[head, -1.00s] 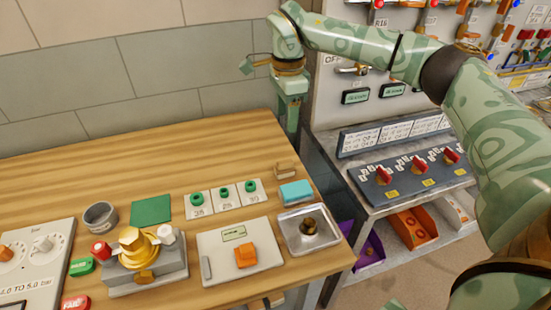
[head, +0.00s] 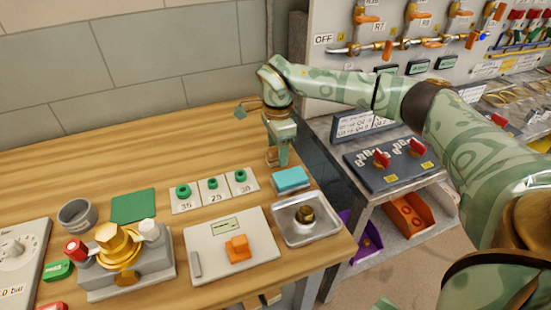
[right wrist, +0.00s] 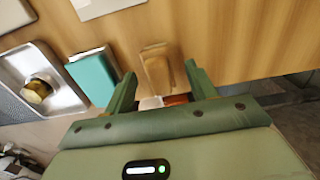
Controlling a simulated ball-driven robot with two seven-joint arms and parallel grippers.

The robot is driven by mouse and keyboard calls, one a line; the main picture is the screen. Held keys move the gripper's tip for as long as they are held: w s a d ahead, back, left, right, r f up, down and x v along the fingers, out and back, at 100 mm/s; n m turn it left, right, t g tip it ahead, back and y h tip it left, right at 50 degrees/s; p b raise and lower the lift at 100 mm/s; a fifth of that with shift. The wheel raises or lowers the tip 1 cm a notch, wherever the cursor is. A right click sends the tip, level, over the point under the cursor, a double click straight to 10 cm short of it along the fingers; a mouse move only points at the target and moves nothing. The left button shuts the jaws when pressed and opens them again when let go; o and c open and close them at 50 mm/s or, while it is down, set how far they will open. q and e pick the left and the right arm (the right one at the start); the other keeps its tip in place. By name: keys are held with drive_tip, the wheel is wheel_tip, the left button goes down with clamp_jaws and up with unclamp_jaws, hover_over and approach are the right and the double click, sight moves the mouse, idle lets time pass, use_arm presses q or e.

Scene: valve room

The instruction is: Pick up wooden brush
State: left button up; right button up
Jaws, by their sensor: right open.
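The wooden brush (right wrist: 157,70) shows in the right wrist view as a small light-brown block on the wooden table. In the head view I cannot clearly make it out, as my right gripper (head: 278,157) covers its place near the table's right edge. My right gripper also shows in the right wrist view (right wrist: 160,80), open, with a finger towards each side of the brush. I cannot tell whether either finger touches it. My left gripper is not in view.
A teal block (head: 291,180) lies close beside the brush. A metal tray (head: 337,230) holding a brass nut (head: 304,214) is in front. Three number cards (head: 214,190) with green rings lie to the left. The table's back area is clear.

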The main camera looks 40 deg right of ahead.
drive_tip(key=shift+f, duration=0.4)
drive_tip(key=shift+r, duration=0.15)
drive_tip(key=shift+c, duration=0.3)
drive_tip(key=c, duration=1)
drive_tip(key=shift+r, duration=0.1)
drive_tip(key=shift+r, duration=0.3)
wheel_tip(320, 180, up, 3)
drive_tip(key=shift+f+p, duration=0.15)
drive_tip(key=shift+p, duration=0.75)
drive_tip(key=s+a+r+p, duration=0.1)
drive_tip(key=s+a+r, duration=0.1)
drive_tip(key=s+r, duration=0.1)
drive_tip(key=s+a+r+p, duration=0.2)
drive_tip(key=s+r, duration=0.1)
drive_tip(key=s, duration=0.2)
drive_tip(key=s+a+r+p, duration=0.1)
drive_tip(key=s+a+r, duration=0.1)
drive_tip(key=s+r, duration=0.1)
drive_tip(key=shift+s+a+r+p, duration=0.15)
drive_tip(key=shift+s+p, duration=0.05)
drive_tip(key=shift+s, duration=0.2)
drive_tip(key=shift+s+a+r+p, duration=0.1)
drive_tip(key=shift+s+p, duration=0.05)
drive_tip(key=shift+s, duration=0.2)
